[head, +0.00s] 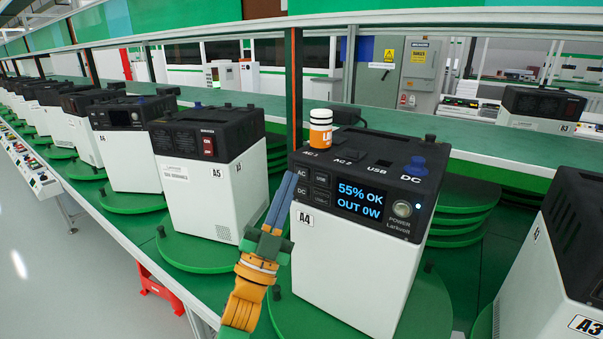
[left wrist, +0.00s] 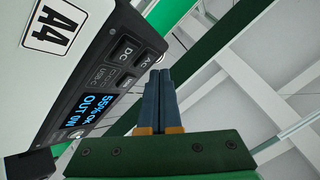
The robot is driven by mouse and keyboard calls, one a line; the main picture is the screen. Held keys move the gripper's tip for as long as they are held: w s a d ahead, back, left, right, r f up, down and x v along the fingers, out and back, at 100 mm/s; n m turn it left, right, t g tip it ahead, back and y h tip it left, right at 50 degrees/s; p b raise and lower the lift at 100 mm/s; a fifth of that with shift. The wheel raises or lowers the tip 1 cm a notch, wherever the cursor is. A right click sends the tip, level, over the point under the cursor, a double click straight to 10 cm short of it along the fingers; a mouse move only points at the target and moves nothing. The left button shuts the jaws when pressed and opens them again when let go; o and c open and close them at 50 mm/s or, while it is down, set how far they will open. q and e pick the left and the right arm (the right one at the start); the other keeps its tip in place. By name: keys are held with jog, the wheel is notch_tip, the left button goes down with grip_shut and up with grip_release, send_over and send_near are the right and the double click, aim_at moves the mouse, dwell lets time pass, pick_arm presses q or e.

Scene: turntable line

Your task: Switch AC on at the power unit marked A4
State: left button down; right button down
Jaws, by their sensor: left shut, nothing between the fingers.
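The power unit marked A4 (head: 345,265) is a white box with a black top on a green turntable. Its display (head: 361,200) reads 55% OK and OUT 0W. Small dark buttons sit left of the display, with the AC button (head: 303,171) at upper left; the AC button also shows in the left wrist view (left wrist: 148,59). My left gripper (head: 289,176) is shut and empty. Its blue fingertips (left wrist: 160,73) are just beside the AC button, at the panel's left edge; I cannot tell whether they touch the unit. My right gripper is not in view.
A green post (head: 294,80) rises behind.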

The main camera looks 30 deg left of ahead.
pick_arm(q)
jog(key=shift+w, duration=0.1)
dwell(0.7)
jog(key=shift+w, duration=0.35)
jog(key=shift+w+b, duration=0.3)
dwell(0.6)
jog(key=shift+s, duration=0.15)
jog(key=shift+s+p, duration=0.3)
jog(key=shift+s, duration=0.3)
jog(key=s+p, duration=0.1)
jog(key=s, duration=0.4)
jog(key=shift+a, duration=0.15)
